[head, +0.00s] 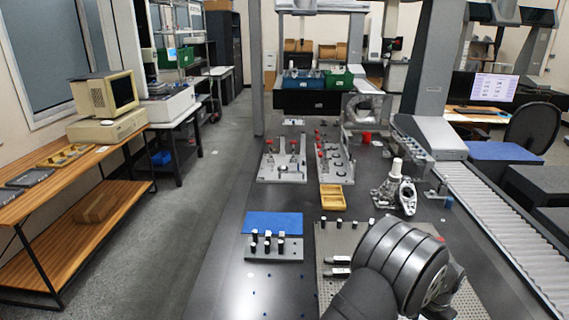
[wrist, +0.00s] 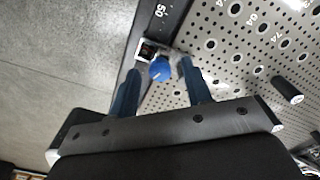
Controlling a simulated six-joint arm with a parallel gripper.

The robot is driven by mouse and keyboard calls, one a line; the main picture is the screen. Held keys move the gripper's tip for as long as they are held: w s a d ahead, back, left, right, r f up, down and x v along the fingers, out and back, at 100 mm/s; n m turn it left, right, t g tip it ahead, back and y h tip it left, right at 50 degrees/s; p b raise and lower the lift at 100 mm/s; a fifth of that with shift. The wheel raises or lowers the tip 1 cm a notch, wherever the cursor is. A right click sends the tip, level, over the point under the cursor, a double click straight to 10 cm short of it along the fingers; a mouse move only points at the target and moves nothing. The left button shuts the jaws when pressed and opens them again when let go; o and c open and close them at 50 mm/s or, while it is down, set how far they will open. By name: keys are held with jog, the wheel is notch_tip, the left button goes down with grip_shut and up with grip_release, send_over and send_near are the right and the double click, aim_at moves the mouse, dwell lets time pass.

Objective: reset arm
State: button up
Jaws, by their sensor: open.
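My gripper (wrist: 159,70) shows in the wrist view with its two dark blue fingers spread apart, so it is open. A small metal block with a blue round knob (wrist: 160,70) appears between the fingertips, at the corner of a perforated plate (wrist: 225,65). I cannot tell how far below the fingers it lies or whether they touch it. In the head view my dark grey arm (head: 402,265) reaches over the same kind of perforated plate (head: 335,238) at the lower right. The gripper itself is hidden there.
A blue pad (head: 272,222) and a rack of black-and-white pins (head: 272,247) lie left of the plate. A yellow tray (head: 332,197), a metal casting (head: 395,190) and fixture plates (head: 283,165) stand beyond. A roller conveyor (head: 490,210) runs along the right.

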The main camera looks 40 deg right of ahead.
jog(key=shift+m, duration=0.6)
